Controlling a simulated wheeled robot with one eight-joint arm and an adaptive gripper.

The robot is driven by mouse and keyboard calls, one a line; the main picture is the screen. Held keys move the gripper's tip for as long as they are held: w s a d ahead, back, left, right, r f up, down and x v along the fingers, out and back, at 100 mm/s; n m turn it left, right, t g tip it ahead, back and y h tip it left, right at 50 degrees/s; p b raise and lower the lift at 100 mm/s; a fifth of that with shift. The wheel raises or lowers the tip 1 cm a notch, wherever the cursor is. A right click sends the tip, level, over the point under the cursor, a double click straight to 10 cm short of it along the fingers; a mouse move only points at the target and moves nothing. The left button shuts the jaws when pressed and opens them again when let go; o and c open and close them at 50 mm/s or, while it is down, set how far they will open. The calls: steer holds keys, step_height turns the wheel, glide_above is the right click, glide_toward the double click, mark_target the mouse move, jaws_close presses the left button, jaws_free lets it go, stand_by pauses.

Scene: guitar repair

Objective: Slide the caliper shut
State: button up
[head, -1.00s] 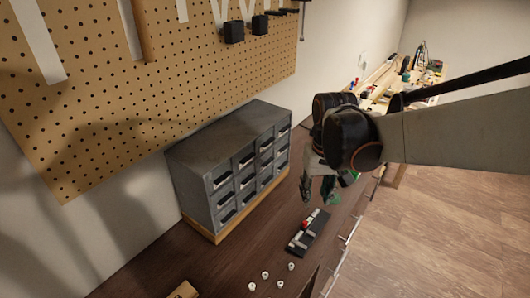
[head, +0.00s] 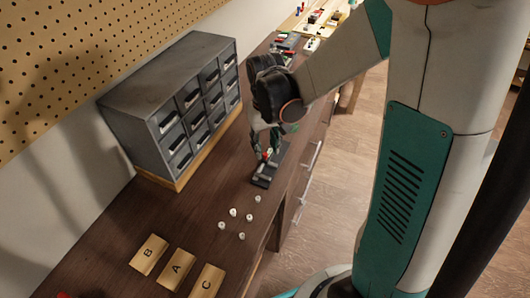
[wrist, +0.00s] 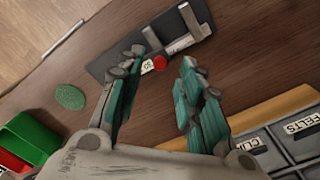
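The metal caliper (wrist: 180,45) lies on a dark board (wrist: 126,42) at the top of the wrist view. A red knob (wrist: 160,63) shows at its near end, beside a small pale label. In the head view my gripper (head: 265,150) is low over the board (head: 264,178) and partly hides the caliper.
A grey drawer cabinet (head: 165,100) stands behind, along the wall. Several white knobs (head: 233,212) and wooden plates marked B (head: 149,254), A (head: 177,269) and C (head: 207,282) lie nearer. A green pad (wrist: 70,97) and green bin (wrist: 32,136) are left in the wrist view.

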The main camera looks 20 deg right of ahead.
steer(key=shift+f+b, duration=0.35)
steer(key=shift+f, duration=0.95)
steer(key=shift+c, duration=0.3)
jaws_close()
steer(key=shift+s+a, duration=1.5)
steer(key=shift+s, duration=0.05)
steer(key=shift+o, duration=0.3)
jaws_free()
steer(key=shift+s+a, duration=0.15)
